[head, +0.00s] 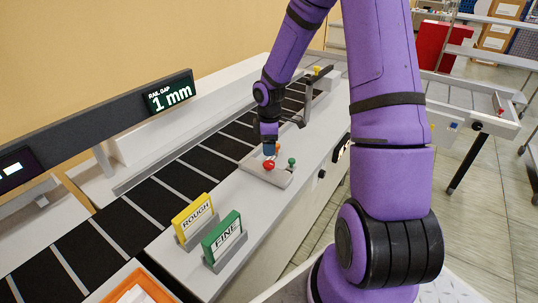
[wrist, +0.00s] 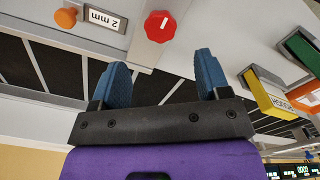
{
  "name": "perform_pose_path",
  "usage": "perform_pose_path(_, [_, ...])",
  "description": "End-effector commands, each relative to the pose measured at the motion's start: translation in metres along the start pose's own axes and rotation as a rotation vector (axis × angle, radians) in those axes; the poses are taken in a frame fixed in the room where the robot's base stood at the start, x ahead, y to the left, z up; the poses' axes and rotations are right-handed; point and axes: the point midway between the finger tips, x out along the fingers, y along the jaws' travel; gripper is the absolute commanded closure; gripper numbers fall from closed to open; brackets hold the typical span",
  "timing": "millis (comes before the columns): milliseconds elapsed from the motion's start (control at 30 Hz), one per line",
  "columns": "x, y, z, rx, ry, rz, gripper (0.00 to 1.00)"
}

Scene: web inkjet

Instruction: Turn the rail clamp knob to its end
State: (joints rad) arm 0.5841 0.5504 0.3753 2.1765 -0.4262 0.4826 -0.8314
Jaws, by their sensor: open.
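A red knob (wrist: 160,26) with a scalloped edge and a short white mark shows in the wrist view, just beyond my fingertips. It also shows on a grey plate in the head view (head: 269,165). An orange knob (wrist: 66,17) stands at the wrist view's upper left, beside an upside-down "2 mm" label (wrist: 101,18). No lettering I can read names either knob as the rail clamp. My gripper (wrist: 161,62) is open and empty, its blue fingers spread and apart from the red knob. In the head view my gripper (head: 269,150) is close above the plate.
A green knob (head: 291,162) stands right of the red one. A display (head: 169,93) reads "RAIL GAP 1 mm". Yellow "ROUGH" (head: 194,217) and green "FINE" (head: 222,238) signs stand nearer on the bench. A black belt (head: 150,185) runs along the left. An orange tray (head: 128,286) is at front.

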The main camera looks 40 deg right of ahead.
Motion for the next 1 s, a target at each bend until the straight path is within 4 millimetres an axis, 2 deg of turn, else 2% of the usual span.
perform_pose_path(100, [-0.016, 0.001, 0.001, 0.002, 0.0, 0.003, 0.3])
perform_pose_path(200, [-0.024, 0.001, 0.0, 0.001, 0.001, 0.002, 0.3])
perform_pose_path(867, [-0.028, 0.0, 0.0, 0.001, -0.001, 0.001, 0.3])
perform_pose_path(1000, [-0.043, -0.004, -0.001, 0.025, -0.012, 0.02, 0.3])
